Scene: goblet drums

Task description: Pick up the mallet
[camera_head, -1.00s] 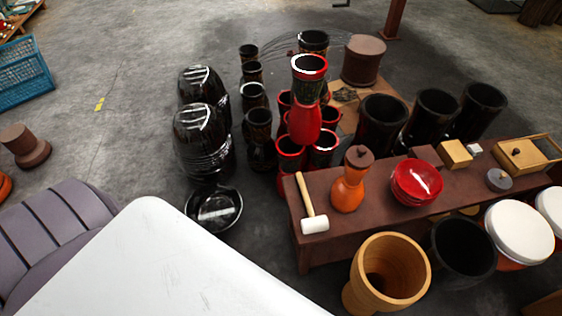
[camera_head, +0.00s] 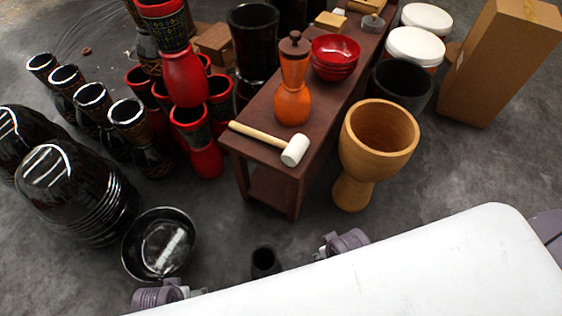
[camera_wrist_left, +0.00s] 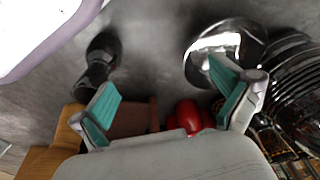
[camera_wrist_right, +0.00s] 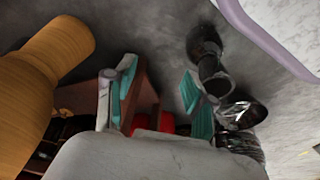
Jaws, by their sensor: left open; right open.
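The mallet (camera_head: 294,150) lies on the near end of a dark brown low table (camera_head: 254,150) in the head view. Its white head is at the right, and its pale wooden handle points left. I cannot make out the mallet in either wrist view. My left gripper (camera_wrist_left: 168,105) is open and empty, with teal pads spread; the table end shows beyond it. My right gripper (camera_wrist_right: 158,98) is open and empty, also facing the table end. In the head view only purple-grey parts of my arms show, at my white body's edge, below and apart from the table.
An orange bottle-shaped drum (camera_head: 292,95) and red bowls (camera_head: 335,60) stand behind the mallet. A wooden goblet drum (camera_head: 375,145) stands right of the table, red drums (camera_head: 184,78) left. A black bowl (camera_head: 150,240) and a small black drum (camera_head: 265,262) are on the floor in front.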

